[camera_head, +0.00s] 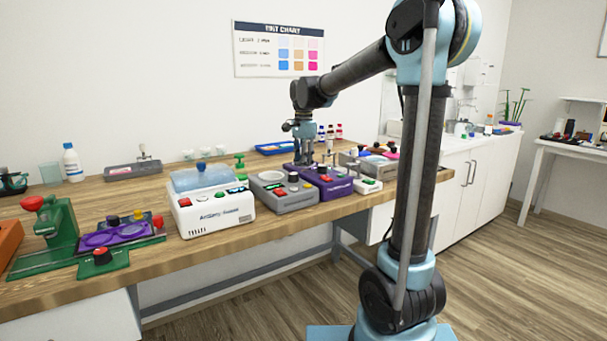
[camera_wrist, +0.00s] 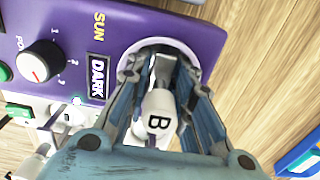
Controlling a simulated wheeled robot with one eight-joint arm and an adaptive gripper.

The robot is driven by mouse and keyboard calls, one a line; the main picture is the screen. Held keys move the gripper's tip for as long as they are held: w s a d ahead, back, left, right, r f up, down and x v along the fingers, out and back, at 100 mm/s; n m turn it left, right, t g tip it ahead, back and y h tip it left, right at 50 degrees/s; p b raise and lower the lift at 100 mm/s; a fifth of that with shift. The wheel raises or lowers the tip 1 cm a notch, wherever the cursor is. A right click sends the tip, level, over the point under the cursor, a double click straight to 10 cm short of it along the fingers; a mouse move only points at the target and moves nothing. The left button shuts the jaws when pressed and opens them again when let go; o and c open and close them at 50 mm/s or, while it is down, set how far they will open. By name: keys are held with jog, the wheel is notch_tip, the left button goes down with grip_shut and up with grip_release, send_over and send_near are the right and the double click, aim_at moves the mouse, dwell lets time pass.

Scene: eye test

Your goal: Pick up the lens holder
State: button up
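My gripper (camera_wrist: 160,65) is low over a purple device (camera_wrist: 60,40) with "SUN" and "DARK" labels. Its two fingers stand either side of a white piece (camera_wrist: 157,105) marked "B", above a round pale ring in the device. The frames do not show whether the fingers press on it, or whether it is the lens holder. In the head view my gripper (camera_head: 304,150) is at the purple device (camera_head: 325,188), and the piece is too small to make out. A purple frame with two rings (camera_head: 120,234) lies on a green stand at the left; it may be a lens holder.
The wooden bench (camera_head: 95,285) carries a white machine (camera_head: 212,210) and a grey device (camera_head: 284,192) left of my gripper. A small white box (camera_head: 368,186) is close on its right. A blue tray (camera_head: 274,148) lies behind. Bare wood shows beyond the purple device.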

jog(key=shift+f, duration=0.25)
jog(key=shift+c, duration=0.6)
grip_shut()
